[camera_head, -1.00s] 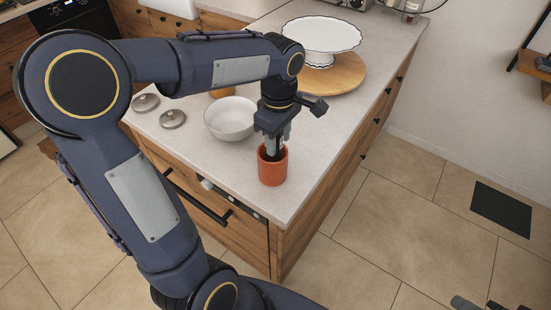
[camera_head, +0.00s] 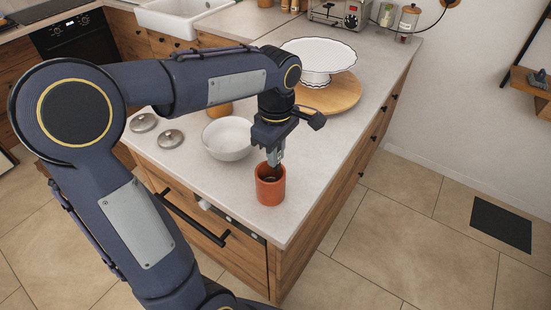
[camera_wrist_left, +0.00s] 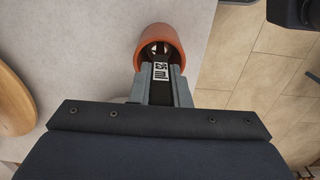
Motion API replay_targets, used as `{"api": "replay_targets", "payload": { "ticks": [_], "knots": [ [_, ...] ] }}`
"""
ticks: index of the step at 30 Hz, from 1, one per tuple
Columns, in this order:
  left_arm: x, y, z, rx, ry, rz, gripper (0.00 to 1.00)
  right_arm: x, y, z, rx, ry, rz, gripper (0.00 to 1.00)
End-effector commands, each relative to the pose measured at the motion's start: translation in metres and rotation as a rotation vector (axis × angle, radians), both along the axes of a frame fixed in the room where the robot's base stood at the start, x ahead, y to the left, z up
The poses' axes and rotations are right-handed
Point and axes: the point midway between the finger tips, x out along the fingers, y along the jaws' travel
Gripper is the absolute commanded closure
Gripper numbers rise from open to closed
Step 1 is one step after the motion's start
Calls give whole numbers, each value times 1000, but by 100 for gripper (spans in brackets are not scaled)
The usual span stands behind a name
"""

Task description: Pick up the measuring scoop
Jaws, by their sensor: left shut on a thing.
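The measuring scoop (camera_wrist_left: 161,77) has a dark handle with a white label that reads "25 ml". It stands in a round terracotta cup (camera_head: 270,190) near the counter's front corner. The cup also shows in the left wrist view (camera_wrist_left: 173,42). My left gripper (camera_head: 275,158) points down over the cup's mouth and is shut on the scoop's handle. The left wrist view shows the handle between its two grey fingers (camera_wrist_left: 161,88). The scoop's lower end is mostly hidden inside the cup.
A white bowl (camera_head: 228,140) stands left of the cup, with two metal lids (camera_head: 171,138) farther left. A white cake stand (camera_head: 318,59) sits on a round wooden board (camera_head: 335,98) behind. The counter (camera_head: 322,150) is bare to the cup's right, up to its edge.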

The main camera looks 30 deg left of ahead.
Motion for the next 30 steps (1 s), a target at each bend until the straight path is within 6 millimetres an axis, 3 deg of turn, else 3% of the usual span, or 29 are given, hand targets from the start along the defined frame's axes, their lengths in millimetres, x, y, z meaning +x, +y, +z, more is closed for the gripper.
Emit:
{"api": "replay_targets", "payload": {
  "ticks": [18, 24, 30],
  "knots": [
    [1, -1, 130, -2, -4, -1, 100, 0, 0, 6, 0, 0, 0, 64],
    [0, 0, 156, -1, -2, -1, 100, 0, 0, 8, 0, 0, 0, 64],
    [0, 0, 163, -1, -1, -1, 100, 0, 0, 8, 0, 0, 0, 64]
  ]
}}
